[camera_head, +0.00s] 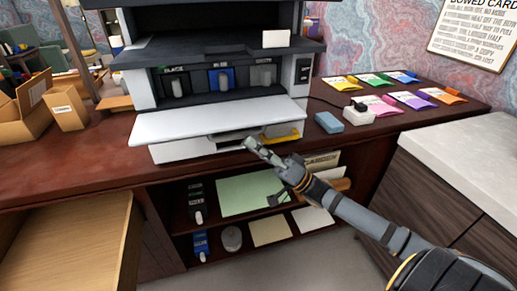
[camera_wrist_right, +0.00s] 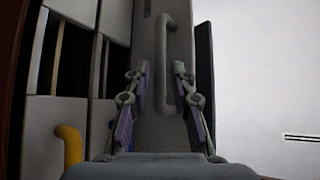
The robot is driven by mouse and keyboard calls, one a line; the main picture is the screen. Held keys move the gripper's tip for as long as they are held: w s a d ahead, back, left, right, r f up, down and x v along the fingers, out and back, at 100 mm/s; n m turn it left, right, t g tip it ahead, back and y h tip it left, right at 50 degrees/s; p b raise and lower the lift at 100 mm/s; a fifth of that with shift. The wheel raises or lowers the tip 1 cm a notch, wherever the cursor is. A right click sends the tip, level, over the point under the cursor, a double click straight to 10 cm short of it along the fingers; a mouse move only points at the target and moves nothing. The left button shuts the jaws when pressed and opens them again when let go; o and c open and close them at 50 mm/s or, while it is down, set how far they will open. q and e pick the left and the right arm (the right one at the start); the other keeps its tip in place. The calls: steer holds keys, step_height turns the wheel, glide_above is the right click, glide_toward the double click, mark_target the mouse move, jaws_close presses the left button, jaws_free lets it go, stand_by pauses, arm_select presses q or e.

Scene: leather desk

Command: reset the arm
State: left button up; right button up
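My right gripper (camera_head: 257,146) reaches in from the lower right, in front of the printer's (camera_head: 215,127) pulled-out white tray or flap. My right arm (camera_head: 365,220) stretches across the front of the desk's lower shelf. My left arm and gripper are not in view.
The printer holds black, blue and pale cartridges (camera_head: 220,79). Several coloured packets (camera_head: 410,99), a blue block (camera_head: 328,122) and a white power adapter (camera_head: 358,114) lie at right. Shelves below hold papers (camera_head: 250,193). An open wooden drawer (camera_head: 75,240) juts out at left; a white-topped cabinet (camera_head: 470,155) stands right.

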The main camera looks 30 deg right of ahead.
steer(key=shift+v, duration=1.2)
